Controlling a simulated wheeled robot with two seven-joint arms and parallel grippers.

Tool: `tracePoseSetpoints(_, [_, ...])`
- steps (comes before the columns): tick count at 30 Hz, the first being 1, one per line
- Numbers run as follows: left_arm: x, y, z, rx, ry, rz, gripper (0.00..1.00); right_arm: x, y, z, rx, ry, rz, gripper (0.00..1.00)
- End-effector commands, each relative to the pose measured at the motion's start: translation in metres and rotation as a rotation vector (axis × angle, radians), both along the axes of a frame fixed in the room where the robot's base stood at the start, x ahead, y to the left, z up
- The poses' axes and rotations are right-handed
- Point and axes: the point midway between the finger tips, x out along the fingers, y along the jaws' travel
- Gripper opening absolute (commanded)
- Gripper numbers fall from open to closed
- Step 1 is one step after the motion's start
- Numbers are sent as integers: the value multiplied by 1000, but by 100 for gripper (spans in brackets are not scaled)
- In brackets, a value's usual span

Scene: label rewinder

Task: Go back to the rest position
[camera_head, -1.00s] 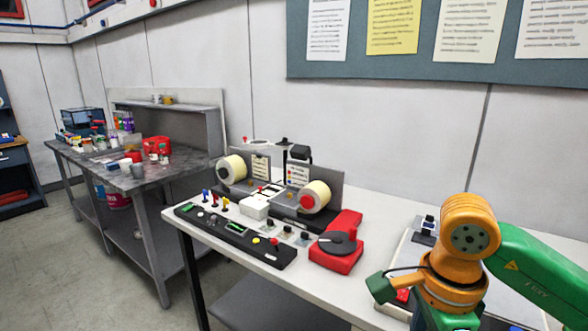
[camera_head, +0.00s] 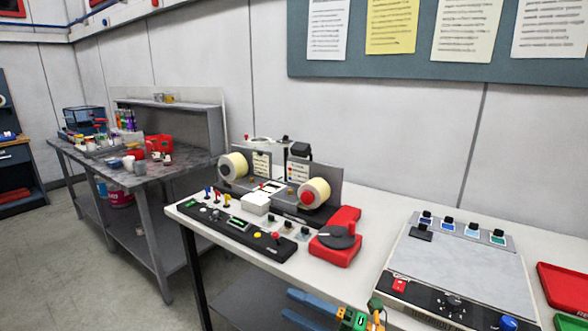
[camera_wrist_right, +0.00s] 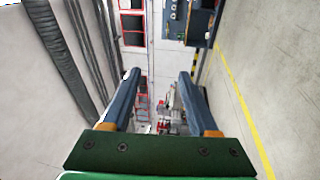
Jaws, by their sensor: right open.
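My right gripper (camera_head: 287,303) shows at the bottom edge of the head view, in front of and below the table's front edge. Its two blue fingers point left and are apart, with nothing between them. In the right wrist view the open fingers (camera_wrist_right: 158,74) frame only distant floor and wall clutter. The label rewinder (camera_head: 270,190), with two cream rolls, stands on the white table (camera_head: 375,210), clear of the gripper. My left gripper is not in view.
A black control panel (camera_head: 235,229) and a red device with a dark round top (camera_head: 337,237) sit in front of the rewinder. A flat grey machine (camera_head: 455,262) and red tray (camera_head: 563,286) are at right. A cluttered grey workbench (camera_head: 185,165) stands at left.

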Motion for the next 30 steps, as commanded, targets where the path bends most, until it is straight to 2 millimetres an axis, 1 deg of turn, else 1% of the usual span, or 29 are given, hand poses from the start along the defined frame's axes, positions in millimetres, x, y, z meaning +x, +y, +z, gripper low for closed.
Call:
tracePoseSetpoints(1, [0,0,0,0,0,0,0,13,-17,-38,74,176,-135,60])
tracePoseSetpoints(2, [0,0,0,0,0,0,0,19,-29,-61,112,276,-215,60])
tracePoseSetpoints(3, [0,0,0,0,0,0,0,23,-45,-93,155,399,-315,60])
tracePoseSetpoints(5, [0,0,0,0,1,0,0,20,-68,-141,204,575,-454,60])
tracePoseSetpoints(6, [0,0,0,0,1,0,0,13,-82,-173,230,682,-540,60])
tracePoseSetpoints(7, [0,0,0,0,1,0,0,5,-92,-196,247,762,-603,60])
tracePoseSetpoints(8, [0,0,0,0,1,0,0,-5,-101,-219,262,838,-662,60])
tracePoseSetpoints(9, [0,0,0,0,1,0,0,-20,-114,-249,277,937,-742,60])
tracePoseSetpoints(11, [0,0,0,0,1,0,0,-49,-130,-290,297,1080,-855,60])
tracePoseSetpoints(12, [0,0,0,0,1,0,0,-72,-140,-317,304,1173,-929,60])
tracePoseSetpoints(14, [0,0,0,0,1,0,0,-109,-152,-352,311,1307,-1037,60])
tracePoseSetpoints(15, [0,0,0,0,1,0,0,-137,-159,-374,314,1394,-1107,60])
tracePoseSetpoints(17, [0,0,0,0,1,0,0,-181,-168,-402,313,1522,-1212,60])
tracePoseSetpoints(18, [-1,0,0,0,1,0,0,-212,-172,-417,309,1603,-1279,60])
tracePoseSetpoints(19, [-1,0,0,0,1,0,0,-236,-175,-428,305,1662,-1329,60])
tracePoseSetpoints(20, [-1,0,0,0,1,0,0,-258,-177,-436,302,1718,-1375,60])
tracePoseSetpoints(21, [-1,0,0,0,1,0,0,-287,-179,-446,296,1787,-1434,60])
tracePoseSetpoints(24, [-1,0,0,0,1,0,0,-347,-181,-459,277,1922,-1552,60])
tracePoseSetpoints(27, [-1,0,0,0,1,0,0,-383,-181,-464,263,2003,-1623,60])
tracePoseSetpoints(30, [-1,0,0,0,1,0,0,-397,-180,-465,258,2034,-1651,60])
